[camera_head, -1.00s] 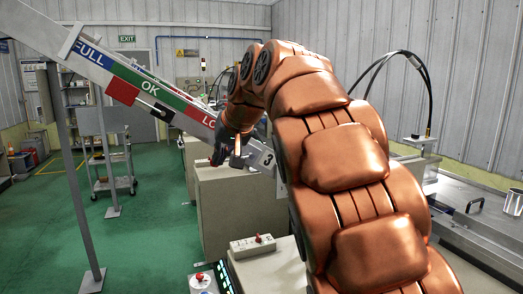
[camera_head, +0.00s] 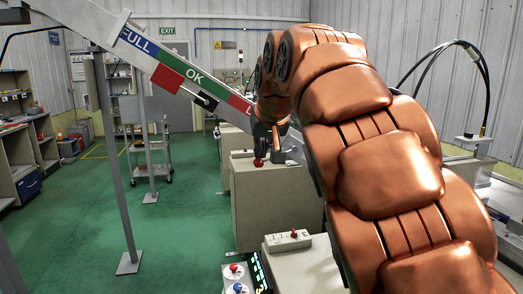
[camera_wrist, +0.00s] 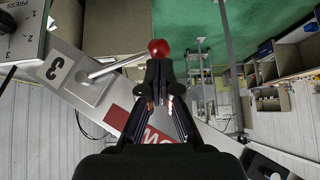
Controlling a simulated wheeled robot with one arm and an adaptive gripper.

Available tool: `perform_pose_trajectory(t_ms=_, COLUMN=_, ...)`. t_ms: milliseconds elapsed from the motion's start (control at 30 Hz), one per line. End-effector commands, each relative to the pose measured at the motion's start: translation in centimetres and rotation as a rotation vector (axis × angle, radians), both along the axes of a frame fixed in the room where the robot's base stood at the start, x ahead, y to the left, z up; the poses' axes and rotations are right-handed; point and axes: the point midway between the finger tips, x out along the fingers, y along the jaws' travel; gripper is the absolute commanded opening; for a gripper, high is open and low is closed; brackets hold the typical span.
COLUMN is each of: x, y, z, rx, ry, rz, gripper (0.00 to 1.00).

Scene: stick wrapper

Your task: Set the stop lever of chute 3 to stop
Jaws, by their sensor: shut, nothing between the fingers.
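The stop lever, a metal rod with a red knob (camera_wrist: 158,47), rises from a metal plate (camera_wrist: 92,88) beside a label reading 3 in the wrist view. The red knob also shows in the head view (camera_head: 259,162), just below the fingers. My gripper (camera_wrist: 158,66) is shut and empty, with its fingertips close to the knob. I cannot tell whether they touch it. The sloping chute (camera_head: 140,58) carries FULL, OK and LOW bands. My arm hides its lower end in the head view. The lever's stop marking is not readable.
A beige cabinet (camera_head: 275,205) stands below the gripper. A control box (camera_head: 287,240) and a panel with red and blue buttons (camera_head: 236,279) are nearer. A chute post (camera_head: 118,170) stands at left. Green floor (camera_head: 185,230) lies clear between post and cabinet.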

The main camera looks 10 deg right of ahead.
Motion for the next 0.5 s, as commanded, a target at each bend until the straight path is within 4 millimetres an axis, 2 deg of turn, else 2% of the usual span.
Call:
perform_pose_trajectory(t_ms=367, x=0.0, y=0.0, z=0.2, rx=0.000, ry=0.000, rz=0.000, gripper=0.00)
perform_pose_trajectory(t_ms=500, x=-0.5, y=0.0, z=1.1, rx=0.002, ry=0.000, rz=0.001, gripper=0.00)
